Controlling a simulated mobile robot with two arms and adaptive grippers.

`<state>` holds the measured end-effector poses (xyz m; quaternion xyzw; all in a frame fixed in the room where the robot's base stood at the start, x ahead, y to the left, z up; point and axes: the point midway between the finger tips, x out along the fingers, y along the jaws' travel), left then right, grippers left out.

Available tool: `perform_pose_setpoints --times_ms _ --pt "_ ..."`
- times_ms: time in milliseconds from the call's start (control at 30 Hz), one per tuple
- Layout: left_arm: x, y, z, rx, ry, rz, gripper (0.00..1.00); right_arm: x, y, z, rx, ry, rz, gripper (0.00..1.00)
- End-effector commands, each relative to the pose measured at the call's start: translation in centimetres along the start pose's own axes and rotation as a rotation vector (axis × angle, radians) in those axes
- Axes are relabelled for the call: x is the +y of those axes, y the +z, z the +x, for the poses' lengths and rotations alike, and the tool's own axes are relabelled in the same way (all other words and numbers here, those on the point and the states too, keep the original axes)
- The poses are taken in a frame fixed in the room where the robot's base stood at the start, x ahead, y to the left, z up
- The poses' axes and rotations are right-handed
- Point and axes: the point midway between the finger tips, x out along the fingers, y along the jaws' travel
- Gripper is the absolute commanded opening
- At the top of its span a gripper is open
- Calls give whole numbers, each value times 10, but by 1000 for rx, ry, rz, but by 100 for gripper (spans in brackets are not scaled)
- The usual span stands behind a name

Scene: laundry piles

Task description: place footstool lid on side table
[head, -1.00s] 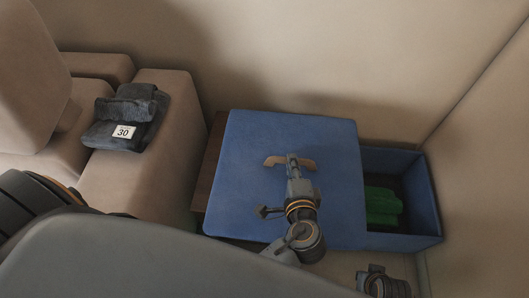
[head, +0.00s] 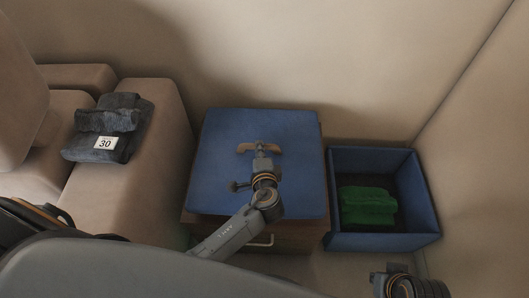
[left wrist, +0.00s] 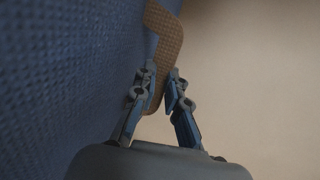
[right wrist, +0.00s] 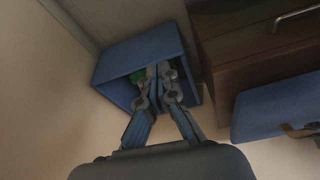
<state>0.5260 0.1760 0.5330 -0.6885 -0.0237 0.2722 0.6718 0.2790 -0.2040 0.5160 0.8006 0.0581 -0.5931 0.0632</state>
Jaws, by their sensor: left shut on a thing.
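The blue footstool lid (head: 225,185) lies flat over the side table (head: 295,238) in the head view and hides most of its top. I cannot tell whether the lid touches the tabletop. My left gripper (head: 261,149) is shut on the lid's tan handle (head: 245,148). The handle also shows between the fingers in the left wrist view (left wrist: 165,45). The right wrist view shows the lid's edge (right wrist: 280,105) beside the dark wooden table (right wrist: 250,60). My right gripper (right wrist: 158,70) has its fingertips together with nothing seen between them.
The open blue footstool box (head: 335,242) stands right of the table, with a folded green cloth (head: 367,206) inside. A beige sofa (head: 165,130) stands left, carrying dark folded clothes (head: 120,118) with a "30" tag (head: 106,143). Walls close off the back and right.

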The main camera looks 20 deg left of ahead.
Motion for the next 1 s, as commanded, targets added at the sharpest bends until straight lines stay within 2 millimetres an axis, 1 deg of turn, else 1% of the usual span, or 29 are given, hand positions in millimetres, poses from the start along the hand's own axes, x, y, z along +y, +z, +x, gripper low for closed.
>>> perform_pose_setpoints --times_ms 33,267,433,533,767,900,933,967,1000 --pt "-3 0 4 1 -10 -1 0 0 0 -3 3 1 0 0" --pt "2 2 11 0 -10 -1 0 0 0 -13 7 1 1 0" --pt "21 2 18 0 -7 0 0 1 2 -29 18 3 2 0" --pt "30 1 22 0 -8 0 0 1 4 -22 14 3 2 0" --pt "30 1 21 0 -9 -2 0 1 3 -23 15 3 2 0" --pt "33 1 22 0 -8 -2 0 1 4 -21 15 3 2 0" --pt "37 2 22 -1 0 0 16 1 4 -21 15 3 2 0" --pt "36 2 22 -1 0 0 22 1 4 -22 14 3 2 0" --pt "36 2 22 -1 0 0 30 1 4 -22 14 3 2 0"
